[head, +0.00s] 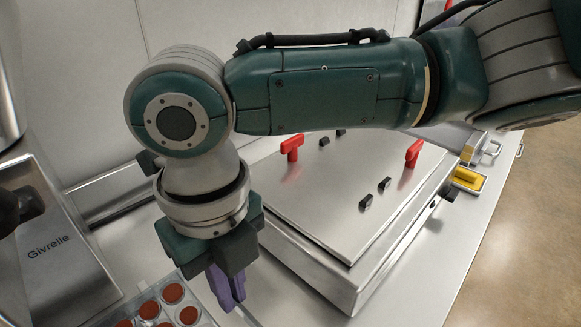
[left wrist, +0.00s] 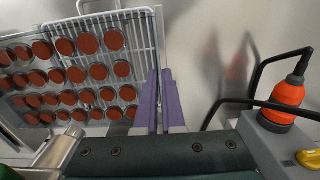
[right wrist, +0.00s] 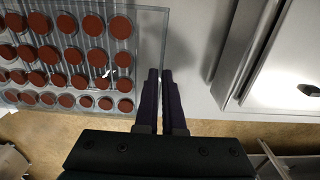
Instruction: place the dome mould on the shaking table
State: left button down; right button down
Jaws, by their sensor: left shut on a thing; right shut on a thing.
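The dome mould (head: 222,316) is a clear tray with rows of round brown-filled cavities. Only a corner of it shows at the bottom of the head view. My right gripper (head: 232,297) points down with purple fingers shut on the mould's edge; the mould also shows in the right wrist view (right wrist: 122,70). My left gripper (left wrist: 160,100) is shut on another edge of the mould (left wrist: 65,88), in the left wrist view. The shaking table (head: 335,215) is a flat steel box to the right of my right gripper, its top bare between red clamps (head: 291,148) and black stops.
A steel machine marked Givrelle (head: 60,250) stands at the left. A wire rack (left wrist: 125,28) lies under the mould. An orange-bodied tool (left wrist: 288,97) with black tubing is at the right of the left wrist view. A yellow block (head: 468,179) sits beyond the shaking table.

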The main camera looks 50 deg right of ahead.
aim_at(351, 162)
jog(key=k+l, duration=0.15)
jog(key=l, duration=0.25)
jog(key=k+l, duration=0.1)
jog(key=l, duration=0.3)
jog(key=k+l, duration=0.15)
jog(key=l, duration=0.25)
jog(key=k+l, duration=0.1)
jog(key=l, duration=0.35)
jog(key=k+l, duration=0.15)
jog(key=l, duration=0.25)
jog(key=k+l, duration=0.1)
jog(key=l, duration=0.3)
